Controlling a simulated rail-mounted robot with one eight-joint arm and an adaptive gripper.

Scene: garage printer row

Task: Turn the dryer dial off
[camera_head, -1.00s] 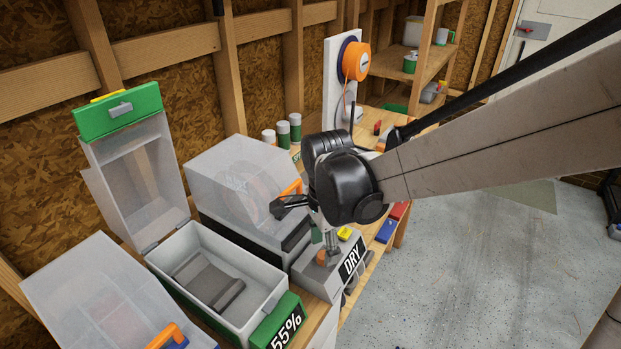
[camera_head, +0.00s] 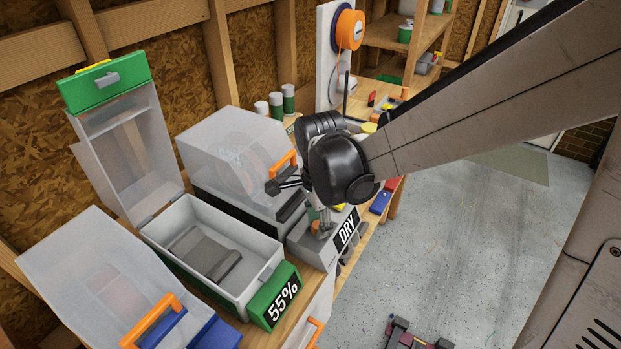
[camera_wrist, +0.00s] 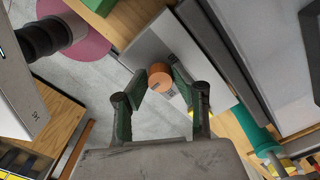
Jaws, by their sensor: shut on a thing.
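The dryer control box (camera_head: 301,243) is grey with a black "DRY" label and stands at the front of the bench, in the middle of the head view. Its small orange dial (camera_head: 315,227) is partly hidden by my gripper (camera_head: 324,222), which reaches down to it. In the wrist view, the orange dial (camera_wrist: 159,75) sits between the two green fingertips of my gripper (camera_wrist: 161,80). The fingers are closed on its sides. A dark mark shows on the dial, but I cannot tell which setting it points to.
Left of the control box is an open grey bin (camera_head: 262,248) with a raised green-edged lid and a "55%" label. A clear-covered box (camera_head: 215,150) with an orange handle stands behind. Open floor (camera_head: 470,250) lies to the right.

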